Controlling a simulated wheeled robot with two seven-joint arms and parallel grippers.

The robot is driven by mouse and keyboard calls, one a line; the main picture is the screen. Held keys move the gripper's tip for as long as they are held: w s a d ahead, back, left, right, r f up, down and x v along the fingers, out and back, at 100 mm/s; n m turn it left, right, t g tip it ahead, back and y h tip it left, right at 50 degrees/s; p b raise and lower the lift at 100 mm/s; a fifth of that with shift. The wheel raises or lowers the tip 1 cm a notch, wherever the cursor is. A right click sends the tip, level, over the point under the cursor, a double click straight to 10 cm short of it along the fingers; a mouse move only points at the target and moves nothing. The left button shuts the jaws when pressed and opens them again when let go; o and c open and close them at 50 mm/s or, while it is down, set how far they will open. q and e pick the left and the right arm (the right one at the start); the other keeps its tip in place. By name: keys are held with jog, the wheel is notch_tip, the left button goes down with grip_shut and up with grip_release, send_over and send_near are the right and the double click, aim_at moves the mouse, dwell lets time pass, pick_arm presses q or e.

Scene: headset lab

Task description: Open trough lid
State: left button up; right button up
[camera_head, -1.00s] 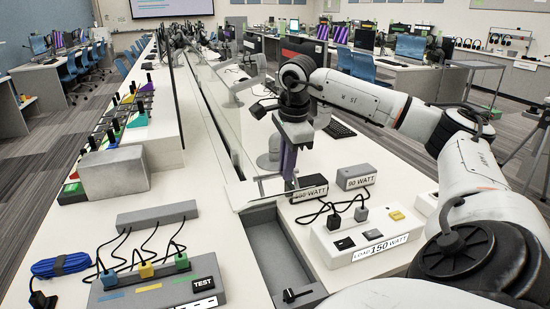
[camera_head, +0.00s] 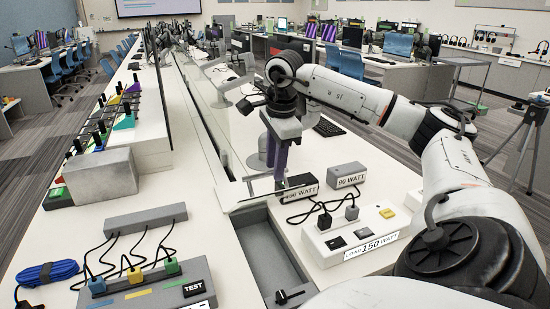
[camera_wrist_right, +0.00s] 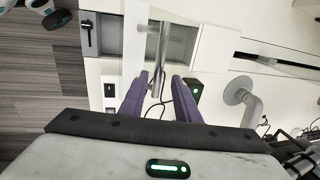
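The trough (camera_head: 268,262) is a grey recess set in the white bench, its near part uncovered with a small black lever inside. Beyond it, a pale flat lid-like panel (camera_head: 238,192) lies along the same channel; its exact edges are hard to tell. My right gripper (camera_head: 280,178) has purple fingers pointing down over the channel, near the panel's near end. In the right wrist view, the fingers (camera_wrist_right: 160,92) are apart, with a grey metallic bar (camera_wrist_right: 161,50) showing between and beyond them. I cannot tell whether they touch it. My left gripper is out of view.
A grey test box (camera_head: 150,285) with cables is on the left. A glass divider (camera_head: 205,125) runs along the channel.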

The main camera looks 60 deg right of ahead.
notch_tip(320, 180, up, 9)
jog(key=s+a+p, duration=0.1)
jog(key=shift+s+f+p, duration=0.15)
jog(key=shift+s+p, duration=0.05)
jog(key=shift+p, duration=0.2)
jog(key=shift+a, duration=0.1)
